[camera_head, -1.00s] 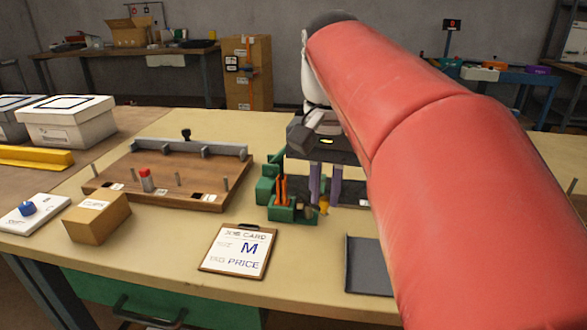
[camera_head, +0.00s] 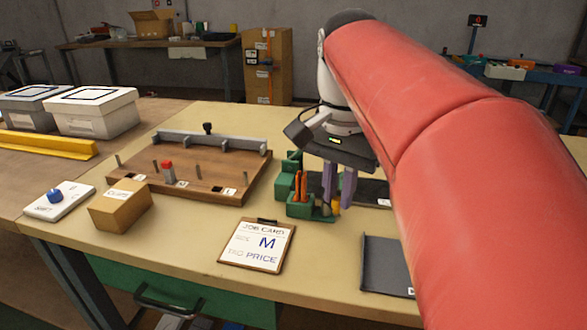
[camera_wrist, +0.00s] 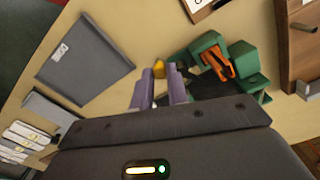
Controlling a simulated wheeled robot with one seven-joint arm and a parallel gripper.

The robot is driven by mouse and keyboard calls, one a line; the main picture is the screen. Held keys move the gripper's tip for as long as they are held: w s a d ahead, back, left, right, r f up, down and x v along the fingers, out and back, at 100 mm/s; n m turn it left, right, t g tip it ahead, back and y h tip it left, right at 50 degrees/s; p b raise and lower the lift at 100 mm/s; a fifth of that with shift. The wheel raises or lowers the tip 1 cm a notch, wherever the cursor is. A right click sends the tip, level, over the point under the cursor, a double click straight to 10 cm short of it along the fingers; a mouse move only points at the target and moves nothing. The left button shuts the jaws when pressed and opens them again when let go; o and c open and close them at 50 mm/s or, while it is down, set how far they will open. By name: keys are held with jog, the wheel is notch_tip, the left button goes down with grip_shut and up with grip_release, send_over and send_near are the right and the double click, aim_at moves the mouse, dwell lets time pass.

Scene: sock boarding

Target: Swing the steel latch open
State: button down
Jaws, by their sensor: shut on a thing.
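A grey metal bar (camera_head: 215,141) with a black knob (camera_head: 208,128) lies along the back edge of a wooden board (camera_head: 200,186). It is the part most like the steel latch, but I cannot tell for certain. My gripper (camera_head: 338,205), with purple fingers, is well right of the board, low beside a green stand (camera_head: 297,208) that holds orange-handled snips (camera_head: 301,185). In the wrist view my gripper (camera_wrist: 161,78) has its fingertips close on both sides of a small yellow piece (camera_wrist: 159,68), whose lower part is hidden.
The board bears upright pegs and a red-topped piece (camera_head: 168,170). A cardboard box (camera_head: 120,206), a job card (camera_head: 257,245) and a dark flat folder (camera_head: 386,266) lie along the front. White lidded boxes (camera_head: 92,112) stand at the left. Bare tabletop lies between board and stand.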

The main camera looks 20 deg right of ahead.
aim_at(338, 199)
jog(key=c, duration=1.4)
grip_release()
jog(key=shift+o, duration=0.2)
notch_tip(338, 199, up, 8)
jog(key=shift+f, duration=0.1)
jog(key=shift+s, duration=0.1)
